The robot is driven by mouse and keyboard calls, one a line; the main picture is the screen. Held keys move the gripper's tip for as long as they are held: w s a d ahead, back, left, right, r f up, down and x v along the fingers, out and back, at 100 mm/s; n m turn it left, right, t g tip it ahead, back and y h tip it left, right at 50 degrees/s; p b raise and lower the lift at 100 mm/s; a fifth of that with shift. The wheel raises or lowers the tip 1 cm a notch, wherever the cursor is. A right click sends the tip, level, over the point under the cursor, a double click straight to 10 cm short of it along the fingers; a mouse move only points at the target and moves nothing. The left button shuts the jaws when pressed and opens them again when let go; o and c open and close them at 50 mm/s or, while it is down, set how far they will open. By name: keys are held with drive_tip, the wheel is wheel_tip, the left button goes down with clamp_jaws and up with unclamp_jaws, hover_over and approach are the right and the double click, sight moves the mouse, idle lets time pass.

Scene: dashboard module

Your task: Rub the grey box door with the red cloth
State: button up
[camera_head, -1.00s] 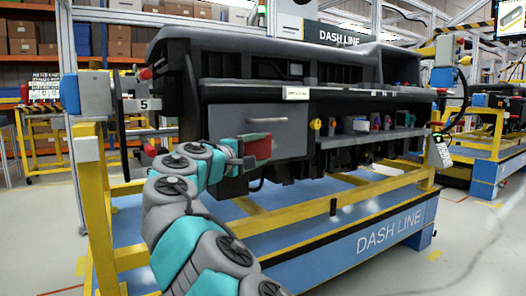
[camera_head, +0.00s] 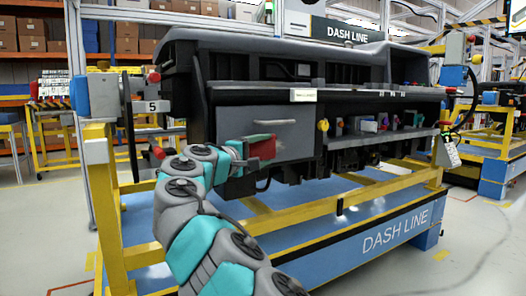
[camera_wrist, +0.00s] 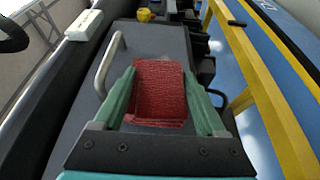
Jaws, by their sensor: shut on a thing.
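The red cloth (camera_head: 263,148) is in my gripper (camera_head: 248,148), in front of the lower part of the grey box door (camera_head: 290,125). In the wrist view the red cloth (camera_wrist: 158,92) fills the space between the two green fingers of my gripper (camera_wrist: 160,95). The grey box door (camera_wrist: 172,42) lies behind the cloth, with its bar handle (camera_wrist: 108,65) to the left of the fingers. The cloth covers part of the door. It looks close to the door surface, but I cannot tell whether it touches.
The door is set in a dark dashboard (camera_head: 350,80) on a yellow and blue stand (camera_head: 395,235). A yellow knob (camera_head: 323,125) sits right of the door. A yellow post (camera_head: 100,200) stands at the left. Yellow rails (camera_wrist: 262,95) run right of the gripper.

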sight(291, 145)
drive_tip(key=shift+w+a+p, duration=0.45)
drive_tip(key=shift+w+p, duration=0.35)
drive_tip(key=shift+p, duration=0.9)
idle(0.4)
drive_tip(key=shift+w+d+p, duration=0.2)
drive_tip(key=shift+w+d, duration=0.8)
drive_tip(key=shift+d, duration=0.45)
drive_tip(key=shift+w+d+p, duration=0.15)
drive_tip(key=shift+w+d, duration=0.85)
drive_tip(key=shift+d, duration=0.45)
drive_tip(key=shift+w+d+p, duration=0.2)
drive_tip(key=shift+w+d, duration=0.8)
drive_tip(key=shift+d, duration=0.45)
drive_tip(key=shift+s, duration=0.1)
drive_tip(key=shift+s+a+p, duration=0.3)
drive_tip(key=shift+s+a, duration=0.65)
drive_tip(key=shift+a, duration=0.55)
drive_tip(key=shift+s+a+p, duration=0.25)
drive_tip(key=shift+s+a, duration=0.75)
drive_tip(key=shift+a, duration=0.5)
drive_tip(key=shift+s+a+p, duration=0.3)
drive_tip(key=shift+s+a, duration=0.65)
drive_tip(key=shift+a, duration=0.55)
